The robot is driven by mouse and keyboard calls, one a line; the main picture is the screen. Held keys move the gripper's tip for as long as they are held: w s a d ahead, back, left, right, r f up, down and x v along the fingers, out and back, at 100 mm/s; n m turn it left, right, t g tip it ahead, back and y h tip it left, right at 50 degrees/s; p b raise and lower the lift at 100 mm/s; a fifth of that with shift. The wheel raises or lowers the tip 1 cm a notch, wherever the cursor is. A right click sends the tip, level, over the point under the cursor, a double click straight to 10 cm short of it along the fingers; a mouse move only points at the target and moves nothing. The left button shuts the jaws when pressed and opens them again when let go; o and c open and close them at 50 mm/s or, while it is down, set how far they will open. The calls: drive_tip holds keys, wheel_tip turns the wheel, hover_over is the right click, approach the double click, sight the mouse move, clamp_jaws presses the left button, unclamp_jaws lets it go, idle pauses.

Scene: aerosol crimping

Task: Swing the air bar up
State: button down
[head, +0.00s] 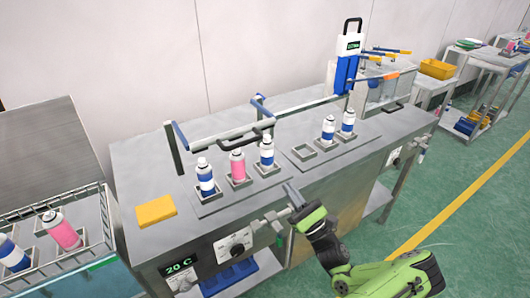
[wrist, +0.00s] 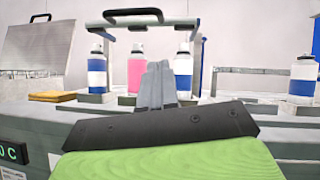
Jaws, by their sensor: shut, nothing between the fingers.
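The air bar (head: 215,138) is a pale bar with blue end arms and a black handle (head: 262,124). It lies low over the left row of cans on the steel bench. In the wrist view the bar (wrist: 180,22) spans above the cans, with its handle (wrist: 133,12) on top. My gripper (head: 289,190) is at the bench's front edge, in front of and below the bar, apart from it. In the wrist view my gripper (wrist: 157,68) has its fingers together and empty, pointing toward the row and hiding part of the pink can (wrist: 135,75).
Two blue-white cans (head: 205,178) and a pink can (head: 237,166) stand in the left holders. Two more cans (head: 328,130) stand right, beside an empty holder (head: 303,151). A yellow cloth (head: 155,210) lies front left. A wire basket (head: 75,235) is left. A blue-white post (head: 347,65) stands behind.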

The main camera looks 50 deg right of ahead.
drive_tip(key=s+a+r+x, duration=0.1)
drive_tip(key=r+x, duration=0.1)
drive_tip(key=x, duration=1.1)
drive_tip(key=shift+s+r, duration=0.15)
drive_tip(key=shift+s, duration=0.05)
drive_tip(key=shift+r, duration=0.15)
